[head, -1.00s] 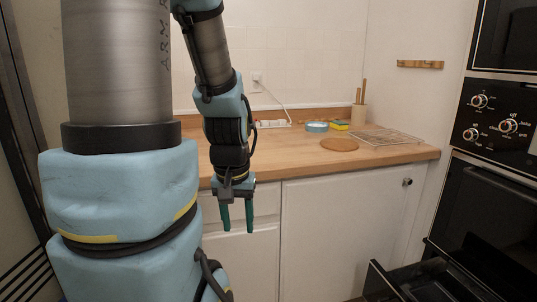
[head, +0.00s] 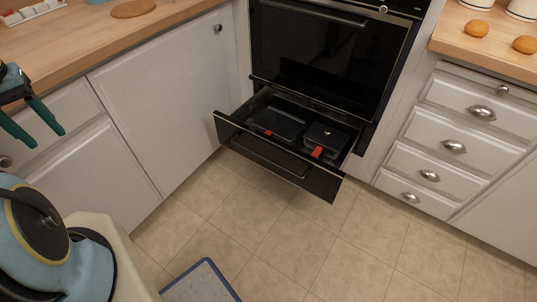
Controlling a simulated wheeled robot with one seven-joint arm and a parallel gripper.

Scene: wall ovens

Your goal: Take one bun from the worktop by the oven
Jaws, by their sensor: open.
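Two round, golden-brown buns lie on the wooden worktop (head: 490,50) right of the oven, at the upper right of the head view. One bun (head: 476,28) is nearer the oven. The other bun (head: 525,45) is farther right, close to the picture's edge. The oven (head: 318,55) stands between the two worktops, with its door shut. My gripper (head: 44,128) is at the far left, with its green fingers apart and nothing between them. It is far from the buns, in front of the left cabinets.
A drawer (head: 285,140) under the oven is pulled out, with dark boxes with red tabs inside. White containers (head: 522,8) stand behind the buns. A round wooden board (head: 133,8) lies on the left worktop. A blue-edged mat (head: 200,285) lies on the otherwise clear tiled floor.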

